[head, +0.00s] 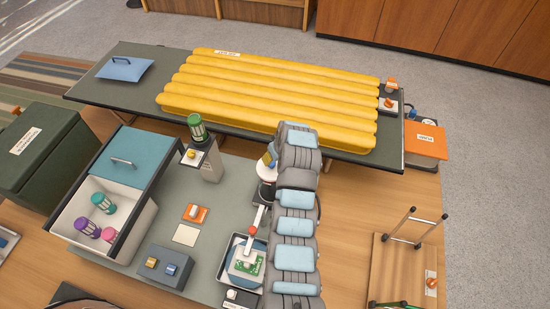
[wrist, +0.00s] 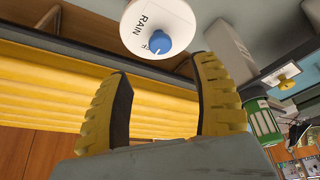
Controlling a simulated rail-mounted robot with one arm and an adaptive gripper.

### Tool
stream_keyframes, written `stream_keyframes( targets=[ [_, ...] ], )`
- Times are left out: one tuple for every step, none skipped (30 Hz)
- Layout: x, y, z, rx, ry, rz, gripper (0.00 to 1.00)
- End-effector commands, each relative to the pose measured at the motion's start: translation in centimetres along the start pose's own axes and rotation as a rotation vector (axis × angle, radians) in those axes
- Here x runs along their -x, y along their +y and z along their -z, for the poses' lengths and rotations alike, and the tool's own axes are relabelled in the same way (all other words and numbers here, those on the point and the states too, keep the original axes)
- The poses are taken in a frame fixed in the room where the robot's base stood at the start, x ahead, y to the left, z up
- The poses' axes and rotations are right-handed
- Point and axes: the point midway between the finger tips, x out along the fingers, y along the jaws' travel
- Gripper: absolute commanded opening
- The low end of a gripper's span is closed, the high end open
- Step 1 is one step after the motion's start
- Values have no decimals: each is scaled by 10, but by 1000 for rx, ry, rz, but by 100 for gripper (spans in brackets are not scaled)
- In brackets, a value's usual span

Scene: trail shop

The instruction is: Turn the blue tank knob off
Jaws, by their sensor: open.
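A grey-blue box (head: 166,257) on the grey bench has a yellow knob (head: 151,262) and a blue knob (head: 171,269) side by side. In the wrist view a blue knob (wrist: 160,41) sits on a white round dial (wrist: 140,18) marked RAIN; part of the dial is cut off by the frame's top edge. I cannot tell which blue knob belongs to a tank. My gripper (wrist: 163,72) is open, its two yellow fingers apart and nothing between them. The RAIN knob is just beyond the fingertips. In the head view my gripper (head: 268,158) is partly hidden by my arm.
A yellow ribbed mat (head: 270,90) lies on the dark table behind. A green lantern (head: 196,128) stands on a grey post. A white bin (head: 105,215) with several canisters is at left, near an orange switch (head: 195,213). A red-tipped lever (head: 252,231) stands close to my arm.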

Motion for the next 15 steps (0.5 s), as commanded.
stream_keyframes(
  targets=[
    [5,0,0,0,2,-2,63],
    [8,0,0,0,2,-2,63],
    [12,0,0,0,2,-1,63],
    [14,0,0,-1,1,-1,63],
    [17,0,0,-1,1,-1,63],
    [20,0,0,-1,0,0,63],
    [22,0,0,-1,0,0,63],
    [24,0,0,-1,0,0,63],
    [26,0,0,-1,1,0,63],
    [27,0,0,-1,1,0,63],
    [28,0,0,-1,0,0,63],
    [28,0,-1,-1,0,0,63],
    [29,0,-1,-1,0,0,63],
    [29,0,-1,-1,0,0,63],
    [30,0,-1,-1,-1,0,63]
  ],
)
